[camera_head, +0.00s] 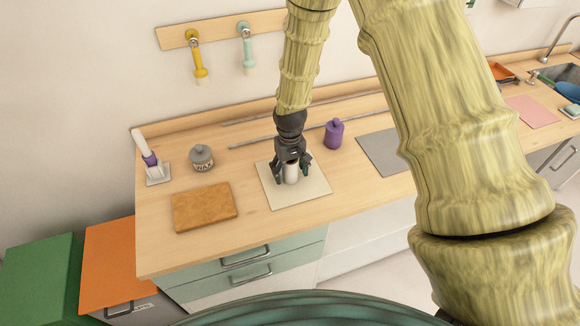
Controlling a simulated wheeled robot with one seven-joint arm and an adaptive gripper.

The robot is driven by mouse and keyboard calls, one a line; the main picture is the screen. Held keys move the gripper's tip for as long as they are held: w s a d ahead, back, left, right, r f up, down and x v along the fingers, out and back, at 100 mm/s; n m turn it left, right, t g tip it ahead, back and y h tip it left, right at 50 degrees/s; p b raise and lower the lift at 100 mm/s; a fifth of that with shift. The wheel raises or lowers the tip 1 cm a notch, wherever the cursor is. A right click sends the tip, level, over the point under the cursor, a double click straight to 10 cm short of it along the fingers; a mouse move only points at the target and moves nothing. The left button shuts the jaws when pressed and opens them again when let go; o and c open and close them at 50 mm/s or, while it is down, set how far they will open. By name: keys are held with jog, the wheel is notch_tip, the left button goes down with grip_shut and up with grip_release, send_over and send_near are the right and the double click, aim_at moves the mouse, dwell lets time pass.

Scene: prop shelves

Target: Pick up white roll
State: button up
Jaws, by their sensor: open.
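The white roll (291,174) stands upright on a pale square mat (312,193) on the wooden counter. My gripper (292,176) points down from above with its dark fingers open on both sides of the roll. The fingers and palm hide the roll's top and part of its sides. I cannot tell whether any finger touches it.
A grey jar (202,158), a brown board (204,207) and a brush in a holder (152,163) are to the left. A grey mat (384,152) lies to the right, partly behind my arm.

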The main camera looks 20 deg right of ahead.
jog(key=c, duration=1.1)
jog(key=shift+o, duration=0.2)
